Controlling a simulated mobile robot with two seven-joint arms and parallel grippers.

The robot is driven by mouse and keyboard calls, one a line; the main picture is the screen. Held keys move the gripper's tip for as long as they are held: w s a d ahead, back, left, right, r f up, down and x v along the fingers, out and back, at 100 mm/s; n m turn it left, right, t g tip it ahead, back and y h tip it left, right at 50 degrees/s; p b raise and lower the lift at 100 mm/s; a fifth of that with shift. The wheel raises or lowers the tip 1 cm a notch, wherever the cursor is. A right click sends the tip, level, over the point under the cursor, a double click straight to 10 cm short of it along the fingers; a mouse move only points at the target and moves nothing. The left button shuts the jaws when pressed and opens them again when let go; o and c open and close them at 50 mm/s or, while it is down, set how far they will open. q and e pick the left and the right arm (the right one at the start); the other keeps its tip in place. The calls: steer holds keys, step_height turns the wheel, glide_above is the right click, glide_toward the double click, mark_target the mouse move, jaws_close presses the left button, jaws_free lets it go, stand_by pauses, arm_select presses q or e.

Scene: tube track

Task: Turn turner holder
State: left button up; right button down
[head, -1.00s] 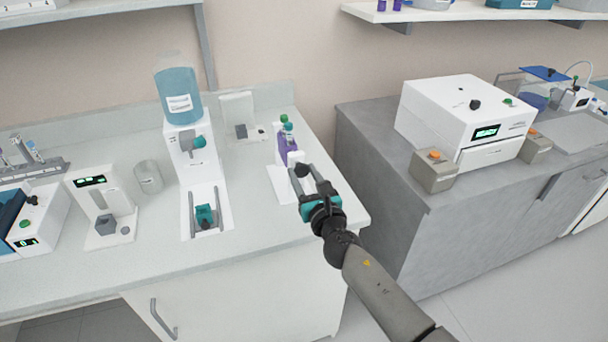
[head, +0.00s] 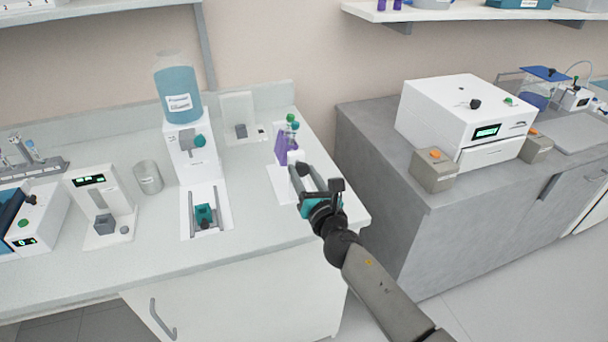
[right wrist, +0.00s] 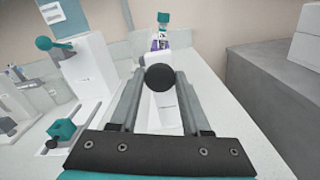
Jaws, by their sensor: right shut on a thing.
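The turner (head: 286,183) is a small white stand near the right end of the light bench. Its purple holder (head: 284,149) leans and carries tubes with green and teal caps (head: 293,121). A black round knob (head: 303,169) is on the near side of the turner. My right gripper (head: 308,176) is shut on this knob and is rolled to one side. In the right wrist view the knob (right wrist: 160,77) sits between the two fingers, with the white stand (right wrist: 163,110) behind it. The holder is mostly hidden there. My left gripper is out of view.
Left of the turner stands a white dispenser (head: 186,150) with a blue bottle (head: 178,92). A metal cup (head: 148,178) and other devices are further left. A gap separates this bench from the grey counter (head: 372,130) carrying a white box machine (head: 460,115).

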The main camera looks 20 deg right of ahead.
steer(key=shift+m+b, duration=0.35)
steer(key=shift+m, duration=6.35)
steer(key=shift+m+p, duration=0.3)
steer(key=shift+m, duration=1.4)
steer(key=shift+m+p, duration=0.45)
steer(key=shift+m, duration=1.25)
steer(key=shift+m+p, duration=0.95)
steer(key=shift+m, duration=2.45)
steer(key=shift+c, duration=1.8)
jaws_free()
